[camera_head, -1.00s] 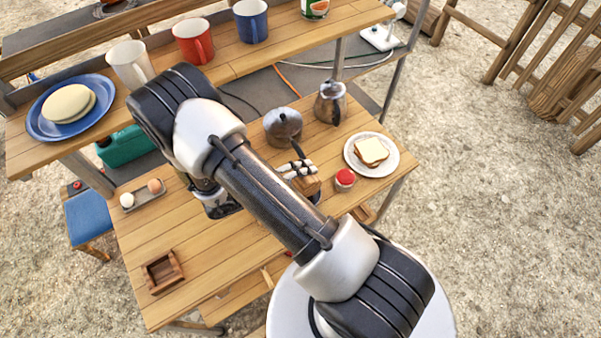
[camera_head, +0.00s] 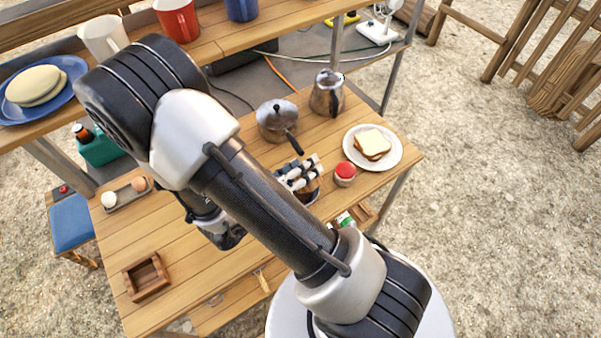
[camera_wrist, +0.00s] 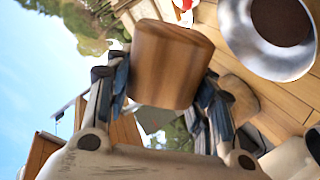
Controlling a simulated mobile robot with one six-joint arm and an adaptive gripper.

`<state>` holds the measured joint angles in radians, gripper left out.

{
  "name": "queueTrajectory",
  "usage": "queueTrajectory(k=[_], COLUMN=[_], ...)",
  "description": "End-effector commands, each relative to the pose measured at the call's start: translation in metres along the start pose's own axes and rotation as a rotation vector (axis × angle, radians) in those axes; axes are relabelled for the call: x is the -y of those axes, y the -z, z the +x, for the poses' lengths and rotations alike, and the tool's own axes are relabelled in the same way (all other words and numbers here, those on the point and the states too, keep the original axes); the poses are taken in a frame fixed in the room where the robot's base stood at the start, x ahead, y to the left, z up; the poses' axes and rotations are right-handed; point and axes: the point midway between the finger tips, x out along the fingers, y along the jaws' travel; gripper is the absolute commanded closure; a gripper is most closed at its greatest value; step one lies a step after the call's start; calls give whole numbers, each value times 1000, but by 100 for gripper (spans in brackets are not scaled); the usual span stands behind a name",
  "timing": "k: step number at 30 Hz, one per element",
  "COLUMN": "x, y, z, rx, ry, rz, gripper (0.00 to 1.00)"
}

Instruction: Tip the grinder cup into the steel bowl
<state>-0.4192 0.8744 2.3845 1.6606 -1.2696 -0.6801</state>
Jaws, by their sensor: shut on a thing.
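In the wrist view my gripper (camera_wrist: 165,84) is shut on the wooden grinder cup (camera_wrist: 170,60), with one finger on each side. The cup's mouth is not visible, so I cannot tell what is inside. The steel bowl (camera_wrist: 304,62) is at the upper right of that view, apart from the cup, with a round patch of brown matter (camera_wrist: 280,20) in it. In the head view my gripper (camera_head: 301,174) is over the right part of the table, left of a red-lidded jar. My arm and gripper hide much of the bowl there.
A moka pot (camera_head: 277,122) and a steel jug (camera_head: 327,95) stand behind my gripper. The red-lidded jar (camera_head: 344,174) and a sandwich plate (camera_head: 397,152) are to its right. An open wooden box (camera_head: 147,277) and an egg tray (camera_head: 124,196) are at left.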

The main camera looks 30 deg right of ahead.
Motion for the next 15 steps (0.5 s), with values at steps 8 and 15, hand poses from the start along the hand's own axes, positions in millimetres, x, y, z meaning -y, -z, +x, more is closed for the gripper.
queueTrajectory(k=[8, 15], x=[-7, -14], y=[2, 7], z=[-3, -6], rx=[-121, -208], ry=[3, 4], rz=[296, 515], gripper=[76, 76])
